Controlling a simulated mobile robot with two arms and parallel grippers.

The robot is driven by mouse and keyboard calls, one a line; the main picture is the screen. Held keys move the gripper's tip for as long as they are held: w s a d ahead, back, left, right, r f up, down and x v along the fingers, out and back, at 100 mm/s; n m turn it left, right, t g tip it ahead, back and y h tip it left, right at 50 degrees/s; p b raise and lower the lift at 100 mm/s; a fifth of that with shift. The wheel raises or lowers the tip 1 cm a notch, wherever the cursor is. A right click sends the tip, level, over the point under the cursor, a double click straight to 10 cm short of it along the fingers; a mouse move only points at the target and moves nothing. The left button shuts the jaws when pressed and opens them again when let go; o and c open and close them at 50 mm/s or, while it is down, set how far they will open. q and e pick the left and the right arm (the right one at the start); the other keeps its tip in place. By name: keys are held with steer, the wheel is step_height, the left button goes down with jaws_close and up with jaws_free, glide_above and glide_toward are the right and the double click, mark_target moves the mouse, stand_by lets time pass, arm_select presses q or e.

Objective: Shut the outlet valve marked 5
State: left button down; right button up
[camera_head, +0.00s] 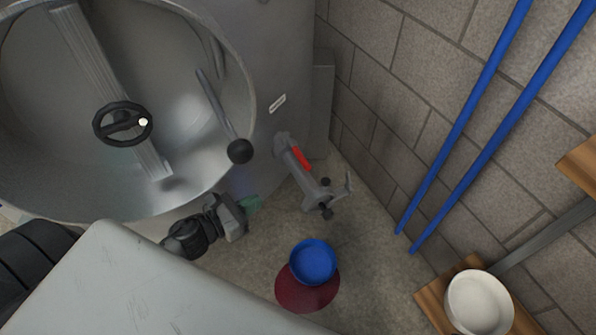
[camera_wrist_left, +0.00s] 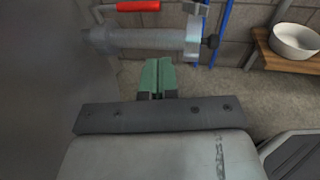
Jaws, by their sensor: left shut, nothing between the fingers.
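The outlet valve (camera_head: 300,172) is a grey pipe fitting low on the steel tank's side, with a red lever (camera_head: 301,158) lying along the pipe. A small white label (camera_head: 277,103) is on the tank above it; its mark is too small to read. My left gripper (camera_head: 252,203), with green fingertips, is left of and apart from the valve, shut and empty. In the left wrist view, the shut fingertips (camera_wrist_left: 157,76) are in front of the grey pipe (camera_wrist_left: 140,40), and the red lever (camera_wrist_left: 137,5) shows at the top edge. My right gripper is not in view.
The steel tank (camera_head: 290,45) has a round door with a black handwheel (camera_head: 123,124) and a ball-ended lever (camera_head: 240,151). A blue bowl (camera_head: 313,261) is over a dark red patch (camera_head: 305,295) on the floor. Blue pipes (camera_head: 470,110) and a white bowl (camera_head: 480,302) are right.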

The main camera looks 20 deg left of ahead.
mark_target(296, 151)
arm_select(q)
steer(key=x, duration=0.9)
steer(key=r+x, duration=0.1)
steer(key=x, duration=0.4)
steer(key=shift+r, duration=0.1)
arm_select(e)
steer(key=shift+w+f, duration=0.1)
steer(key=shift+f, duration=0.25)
arm_select(q)
steer(key=shift+w+d+b, duration=0.45)
steer(key=shift+w+d, duration=0.6)
steer(key=shift+w, duration=0.1)
steer(key=shift+w+d, duration=0.2)
steer(key=shift+d, duration=0.1)
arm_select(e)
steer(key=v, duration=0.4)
